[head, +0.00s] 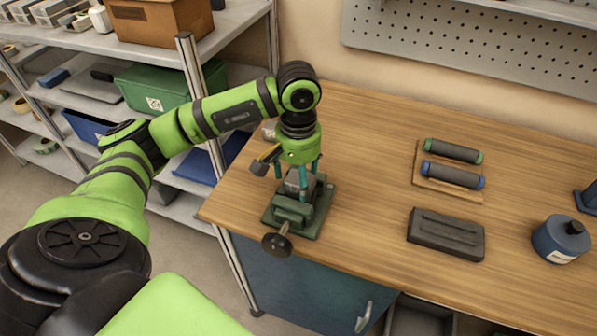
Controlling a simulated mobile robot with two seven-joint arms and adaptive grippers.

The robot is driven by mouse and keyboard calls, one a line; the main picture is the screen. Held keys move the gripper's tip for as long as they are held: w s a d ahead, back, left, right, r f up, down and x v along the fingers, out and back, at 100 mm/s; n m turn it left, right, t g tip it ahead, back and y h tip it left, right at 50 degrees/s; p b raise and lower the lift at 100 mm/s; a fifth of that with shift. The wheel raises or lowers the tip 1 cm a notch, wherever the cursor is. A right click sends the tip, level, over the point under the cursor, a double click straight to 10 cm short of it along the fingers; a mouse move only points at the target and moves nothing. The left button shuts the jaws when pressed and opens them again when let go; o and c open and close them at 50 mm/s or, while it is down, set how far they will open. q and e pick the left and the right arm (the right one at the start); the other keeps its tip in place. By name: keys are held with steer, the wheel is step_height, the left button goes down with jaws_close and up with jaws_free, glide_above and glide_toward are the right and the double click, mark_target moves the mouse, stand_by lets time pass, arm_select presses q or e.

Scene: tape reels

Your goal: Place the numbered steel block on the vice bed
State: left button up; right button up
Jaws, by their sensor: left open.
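A small green vice (288,212) with a round dark handle stands near the left front edge of the wooden table. A grey steel block (294,181) sits at the vice bed, between its jaws as far as I can see. Any number on it is too small to read. My left gripper (299,178) points down over the vice, its teal fingers on either side of the block. It is open, and I cannot tell whether a finger touches the block. My right gripper is not in view.
The wooden table (350,160) is clear between the vice and a dark grey block (446,234). Two dark rollers (453,151) with green and blue ends lie on a wooden board. A blue container (561,240) stands at right. Shelves with bins (150,88) fill the left.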

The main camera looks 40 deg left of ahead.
mark_target(298, 178)
arm_select(q)
steer(key=shift+r, duration=0.4)
step_height(298, 178, up, 12)
steer(key=b, duration=0.1)
steer(key=shift+f, duration=0.25)
steer(key=shift+a, duration=0.1)
